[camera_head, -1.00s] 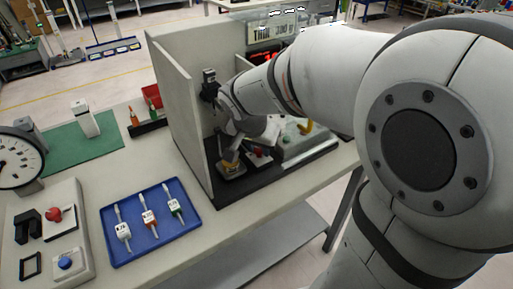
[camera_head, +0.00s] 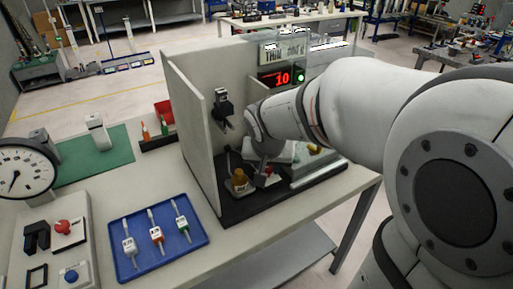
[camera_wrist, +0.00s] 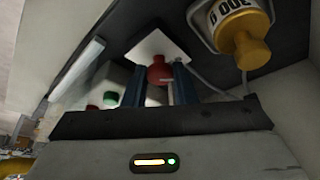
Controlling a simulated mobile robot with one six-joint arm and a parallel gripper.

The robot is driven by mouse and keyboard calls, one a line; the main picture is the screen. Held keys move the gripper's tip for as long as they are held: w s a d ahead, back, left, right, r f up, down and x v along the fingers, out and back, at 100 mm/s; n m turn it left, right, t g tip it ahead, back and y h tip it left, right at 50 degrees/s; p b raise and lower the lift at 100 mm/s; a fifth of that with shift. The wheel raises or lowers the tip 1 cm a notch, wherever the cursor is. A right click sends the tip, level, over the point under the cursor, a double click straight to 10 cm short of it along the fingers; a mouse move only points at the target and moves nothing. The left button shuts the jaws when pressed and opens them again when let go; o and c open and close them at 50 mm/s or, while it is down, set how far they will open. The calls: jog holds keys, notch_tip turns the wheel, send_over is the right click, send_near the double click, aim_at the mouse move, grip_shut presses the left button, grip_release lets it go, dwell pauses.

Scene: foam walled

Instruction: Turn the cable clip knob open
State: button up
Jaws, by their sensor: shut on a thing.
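The knob is a red rounded piece (camera_wrist: 158,72) on a white square plate (camera_wrist: 160,45) in the wrist view. My gripper (camera_wrist: 161,82) has its two dark blue fingers on either side of it, shut on it. In the head view my gripper (camera_head: 262,172) is low inside the walled booth, and a bit of the red knob (camera_head: 269,171) shows beside it. My wrist hides much of that spot. The cable itself cannot be made out, and the knob's turn angle is unclear.
A brass weight (camera_wrist: 240,35) stands close to the knob, also seen in the head view (camera_head: 240,182). A blue tray (camera_head: 125,267) lies outside. A display (camera_head: 282,77) reads 10.

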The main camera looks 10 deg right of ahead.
jog(key=o, duration=1)
jog(key=p+v, duration=0.1)
jog(key=v, duration=0.6)
jog(key=shift+s+r, duration=0.15)
jog(key=shift+r, duration=0.2)
jog(key=s+n+p, duration=0.1)
jog(key=s+p, duration=0.1)
jog(key=s, duration=0.2)
jog(key=s+r+n+g+y+p, duration=0.1)
jog(key=s+p, duration=0.1)
jog(key=s, duration=0.2)
jog(key=s+d+n+p, duration=0.1)
jog(key=s+n+p, duration=0.1)
jog(key=s+p, duration=0.1)
jog(key=shift+s+r+g+y, duration=0.25)
jog(key=shift+s+g+y, duration=0.05)
jog(key=shift+s, duration=0.2)
